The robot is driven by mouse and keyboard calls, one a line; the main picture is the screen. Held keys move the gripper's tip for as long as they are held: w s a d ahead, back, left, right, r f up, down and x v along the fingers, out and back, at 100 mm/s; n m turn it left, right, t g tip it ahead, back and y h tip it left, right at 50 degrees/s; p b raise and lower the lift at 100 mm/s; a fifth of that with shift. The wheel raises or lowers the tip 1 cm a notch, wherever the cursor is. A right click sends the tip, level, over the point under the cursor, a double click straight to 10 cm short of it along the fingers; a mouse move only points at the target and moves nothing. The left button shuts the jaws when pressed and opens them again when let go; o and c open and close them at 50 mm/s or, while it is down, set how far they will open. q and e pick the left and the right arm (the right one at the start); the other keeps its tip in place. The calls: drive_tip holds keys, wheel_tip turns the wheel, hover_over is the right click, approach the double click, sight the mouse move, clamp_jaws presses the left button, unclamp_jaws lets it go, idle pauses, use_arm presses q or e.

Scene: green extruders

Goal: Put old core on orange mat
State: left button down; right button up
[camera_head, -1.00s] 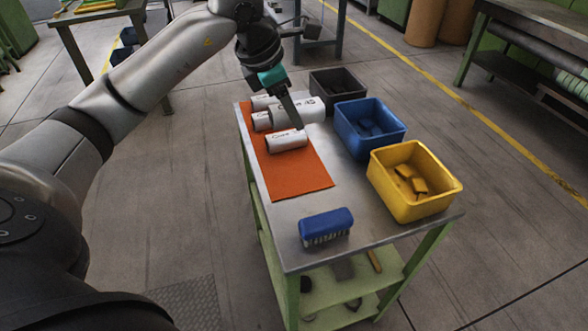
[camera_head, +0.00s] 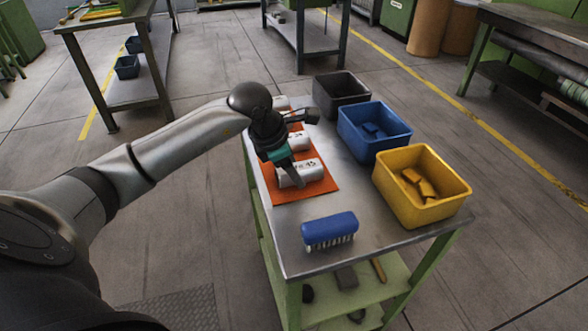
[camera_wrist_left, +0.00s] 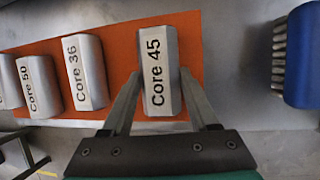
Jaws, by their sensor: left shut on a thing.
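The orange mat (camera_head: 318,188) lies on the left side of the metal table top and also shows in the wrist view (camera_wrist_left: 121,50). A white core marked "Core 45" (camera_wrist_left: 158,65) is between the fingers of my left gripper (camera_wrist_left: 160,95), near the front end of the mat. It also shows in the head view (camera_head: 298,172), partly hidden by the gripper (camera_head: 293,181). I cannot tell whether it touches the mat. Cores marked "Core 36" (camera_wrist_left: 85,72) and "Core 50" (camera_wrist_left: 38,85) lie on the mat beside it, with another partly cut off (camera_wrist_left: 8,82). My right gripper is out of view.
A blue brush (camera_head: 330,229) lies in front of the mat. A black bin (camera_head: 341,95), a blue bin with blue pieces (camera_head: 374,130) and a yellow bin with yellow pieces (camera_head: 422,186) line the table's right side. Bare metal lies between mat and bins.

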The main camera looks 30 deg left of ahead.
use_arm(q)
drive_tip(key=shift+w, duration=0.1)
drive_tip(key=shift+c, duration=0.8)
unclamp_jaws()
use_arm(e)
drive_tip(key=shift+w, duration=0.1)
use_arm(q)
drive_tip(key=shift+r, duration=0.2)
drive_tip(key=p+v, duration=0.2)
drive_tip(key=v, duration=0.9)
drive_tip(key=shift+s+r, duration=0.25)
drive_tip(key=shift+r, duration=0.1)
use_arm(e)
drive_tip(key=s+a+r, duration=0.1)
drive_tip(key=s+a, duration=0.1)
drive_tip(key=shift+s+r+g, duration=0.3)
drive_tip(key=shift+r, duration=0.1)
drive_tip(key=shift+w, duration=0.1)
